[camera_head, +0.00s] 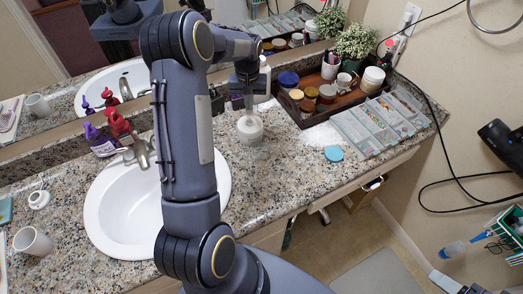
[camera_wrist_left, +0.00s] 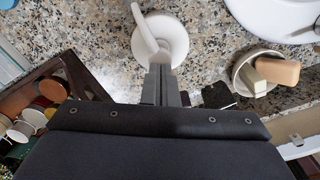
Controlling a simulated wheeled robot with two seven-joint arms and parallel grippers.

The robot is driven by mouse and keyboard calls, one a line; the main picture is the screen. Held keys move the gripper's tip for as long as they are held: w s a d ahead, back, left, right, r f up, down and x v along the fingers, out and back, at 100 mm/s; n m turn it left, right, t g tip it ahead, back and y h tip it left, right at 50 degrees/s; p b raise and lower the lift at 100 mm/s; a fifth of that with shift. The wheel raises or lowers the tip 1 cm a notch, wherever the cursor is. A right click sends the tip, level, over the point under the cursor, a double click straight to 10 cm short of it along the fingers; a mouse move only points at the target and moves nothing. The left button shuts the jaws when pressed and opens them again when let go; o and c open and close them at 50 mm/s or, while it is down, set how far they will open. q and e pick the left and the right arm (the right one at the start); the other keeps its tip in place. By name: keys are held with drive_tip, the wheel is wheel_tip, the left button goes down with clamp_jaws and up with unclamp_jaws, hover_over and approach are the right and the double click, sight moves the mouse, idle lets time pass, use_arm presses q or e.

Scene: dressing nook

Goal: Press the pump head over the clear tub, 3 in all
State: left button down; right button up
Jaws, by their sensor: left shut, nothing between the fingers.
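A white pump head with a curved spout (camera_wrist_left: 147,30) rises from a round white body (camera_wrist_left: 176,40) in the left wrist view. In the head view the white round thing (camera_head: 250,130) stands on the counter right of the sink. My left gripper (camera_head: 247,108) points down right over it, shut and empty. In the left wrist view its closed fingers (camera_wrist_left: 160,72) overlap the body's lower edge; I cannot tell whether they touch the pump head. I cannot make out the clear tub for certain. My right gripper is not in view.
A wooden tray (camera_head: 308,117) with jars and a compartment box (camera_head: 382,122) stand to the right. The sink (camera_head: 120,215) and red pump bottle (camera_head: 119,127) are left. A dish with a tan bar (camera_wrist_left: 277,70) is close by.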

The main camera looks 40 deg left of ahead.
sight(249, 113)
use_arm(q)
drive_tip(key=shift+f, duration=0.15)
idle(0.4)
drive_tip(key=shift+f+b, duration=1.05)
drive_tip(key=shift+f, duration=0.35)
drive_tip(key=shift+r, duration=0.1)
drive_tip(key=shift+r+p, duration=1)
drive_tip(key=shift+r, duration=0.4)
drive_tip(key=shift+f, duration=0.1)
drive_tip(key=shift+f+b, duration=1.05)
drive_tip(key=shift+f, duration=0.35)
drive_tip(key=shift+r, duration=0.1)
drive_tip(key=shift+r+p, duration=1.05)
drive_tip(key=shift+r, duration=0.35)
drive_tip(key=shift+f, duration=0.1)
